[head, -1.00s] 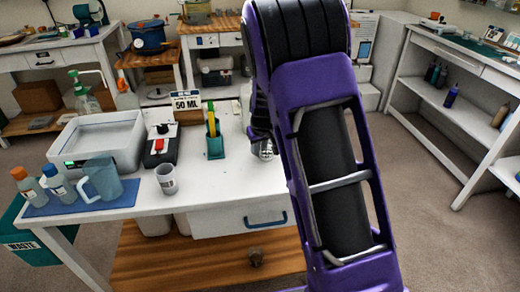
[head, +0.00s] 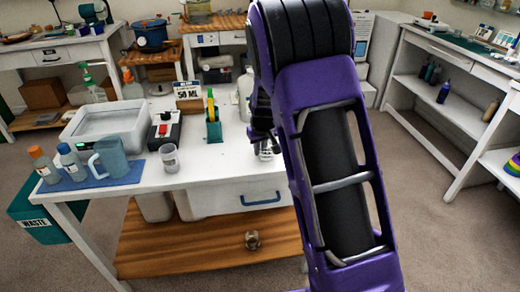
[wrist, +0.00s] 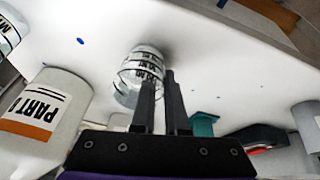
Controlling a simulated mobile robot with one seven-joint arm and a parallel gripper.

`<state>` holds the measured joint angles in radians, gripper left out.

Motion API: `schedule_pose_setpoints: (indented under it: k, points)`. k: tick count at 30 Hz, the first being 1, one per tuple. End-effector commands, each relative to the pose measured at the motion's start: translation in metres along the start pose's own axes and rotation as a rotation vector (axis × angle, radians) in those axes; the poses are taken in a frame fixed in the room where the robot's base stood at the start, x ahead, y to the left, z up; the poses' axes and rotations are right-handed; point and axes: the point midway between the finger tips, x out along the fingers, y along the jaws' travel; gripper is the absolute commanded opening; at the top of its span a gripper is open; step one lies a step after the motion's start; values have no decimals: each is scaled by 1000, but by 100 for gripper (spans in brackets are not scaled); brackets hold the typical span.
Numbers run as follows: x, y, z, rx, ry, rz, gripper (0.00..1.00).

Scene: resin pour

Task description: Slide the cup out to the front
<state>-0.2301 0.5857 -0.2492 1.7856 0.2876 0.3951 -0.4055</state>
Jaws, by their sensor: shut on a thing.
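The clear cup with black markings (wrist: 138,72) is at my gripper's fingertips (wrist: 159,78) in the wrist view. The two fingers are close together, shut on the cup's near side; the exact contact is partly hidden. In the head view the cup (head: 266,151) shows just below my gripper (head: 262,136), on the white table (head: 225,168) near its front edge, above the drawer. My purple arm hides part of the table to its right.
Another cup (head: 169,158) stands left, near the front edge. A teal pen holder (head: 213,131), a 50 ML sign (head: 189,94) and a black device with a red part (head: 163,131) stand farther back. A PART B bottle (wrist: 42,110) is beside my gripper in the wrist view.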

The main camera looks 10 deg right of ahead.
Motion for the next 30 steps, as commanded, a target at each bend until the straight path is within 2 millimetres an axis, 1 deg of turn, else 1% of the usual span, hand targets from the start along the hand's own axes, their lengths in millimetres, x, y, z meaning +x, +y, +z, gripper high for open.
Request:
schedule_pose_setpoints:
  k: [10,11,15,16,25,28,30]
  points:
    - [0,0,0,0,-1,0,0]
    - [0,0,0,0,-1,0,17]
    - [0,0,0,0,-1,0,42]
    - [0,0,0,0,-1,0,46]
    - [-1,0,0,0,1,0,46]
    - [-9,0,-2,-1,2,0,46]
    - [-18,0,-2,-1,3,0,46]
